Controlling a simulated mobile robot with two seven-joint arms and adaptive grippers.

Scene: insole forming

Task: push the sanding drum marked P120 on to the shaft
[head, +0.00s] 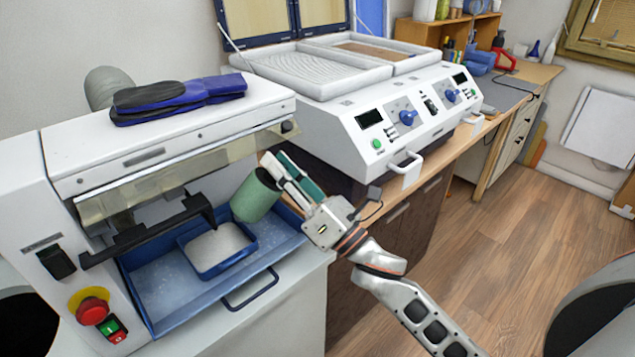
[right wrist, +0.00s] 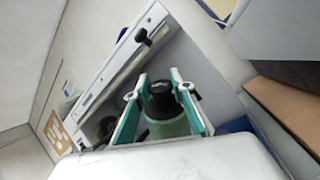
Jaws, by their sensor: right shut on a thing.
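A green sanding drum (head: 256,196) is held in my right gripper (head: 280,173), in front of the white sanding machine (head: 165,135). No marking is readable on it. In the right wrist view the drum (right wrist: 170,129) sits between the two teal-lined fingers of the right gripper (right wrist: 160,84), with a dark round end showing. The drum is tilted above the right part of the blue tray and looks apart from the machine. I cannot make out the shaft clearly; the machine's guard and black bracket (head: 150,232) cover that area. My left gripper is not in view.
A blue tray (head: 165,290) with a smaller blue dish (head: 222,269) of pale powder lies below the drum. A red stop button (head: 92,310) is at the machine's front. A white forming press (head: 400,120) stands behind on the wooden bench. Blue-black insoles (head: 180,98) lie on the machine's top.

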